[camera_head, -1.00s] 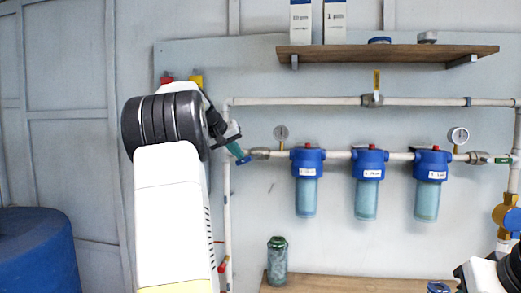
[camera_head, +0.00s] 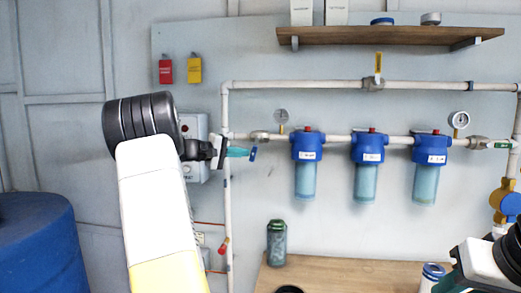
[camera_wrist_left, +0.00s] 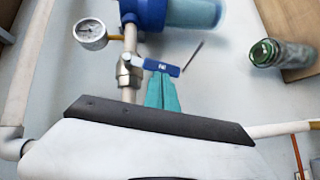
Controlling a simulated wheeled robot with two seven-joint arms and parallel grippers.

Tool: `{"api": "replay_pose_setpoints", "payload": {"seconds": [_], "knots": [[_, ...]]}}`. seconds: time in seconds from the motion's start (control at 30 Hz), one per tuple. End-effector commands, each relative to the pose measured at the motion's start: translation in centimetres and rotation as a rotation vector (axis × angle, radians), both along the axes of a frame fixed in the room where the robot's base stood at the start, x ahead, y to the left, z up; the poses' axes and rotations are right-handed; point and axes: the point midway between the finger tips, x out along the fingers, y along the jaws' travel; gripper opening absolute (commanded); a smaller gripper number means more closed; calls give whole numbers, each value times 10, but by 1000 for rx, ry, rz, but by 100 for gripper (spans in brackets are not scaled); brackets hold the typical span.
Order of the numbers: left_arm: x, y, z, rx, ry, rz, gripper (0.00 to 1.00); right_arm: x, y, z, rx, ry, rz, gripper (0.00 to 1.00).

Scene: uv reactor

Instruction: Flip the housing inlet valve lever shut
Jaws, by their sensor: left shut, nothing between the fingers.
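The housing inlet valve (camera_head: 259,136) sits on the lower pipe, left of the first blue filter housing (camera_head: 307,146). Its blue lever (camera_head: 253,153) points down, across the pipe. In the left wrist view the lever (camera_wrist_left: 162,67) stands out sideways from the valve body (camera_wrist_left: 128,72). My left gripper (camera_head: 240,152) has teal fingers shut together, with nothing between them. Its tips (camera_wrist_left: 162,82) are right at the lever's left side, touching or nearly touching. My right gripper (camera_head: 448,283) shows only in part at the lower right, dark; its fingers are unclear.
A yellow-handled valve (camera_head: 378,66) is on the upper pipe, under a wooden shelf (camera_head: 390,38). A green bottle (camera_head: 276,243) stands on the bench (camera_head: 340,277) below. A blue barrel (camera_head: 35,240) is at left.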

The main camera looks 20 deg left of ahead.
Motion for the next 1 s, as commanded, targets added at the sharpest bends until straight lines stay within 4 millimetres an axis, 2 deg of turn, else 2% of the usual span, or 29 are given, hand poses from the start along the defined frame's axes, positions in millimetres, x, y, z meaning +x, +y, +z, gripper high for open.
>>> {"api": "replay_pose_setpoints", "payload": {"seconds": [0.2, 1.0], "knots": [[2, -8, -7, -139, -32, -3, 0, 0, 0, 0, 0, 0, 0, 36], [4, -15, -12, -128, -29, -4, 0, 0, 0, 0, 0, 0, 0, 36]]}}
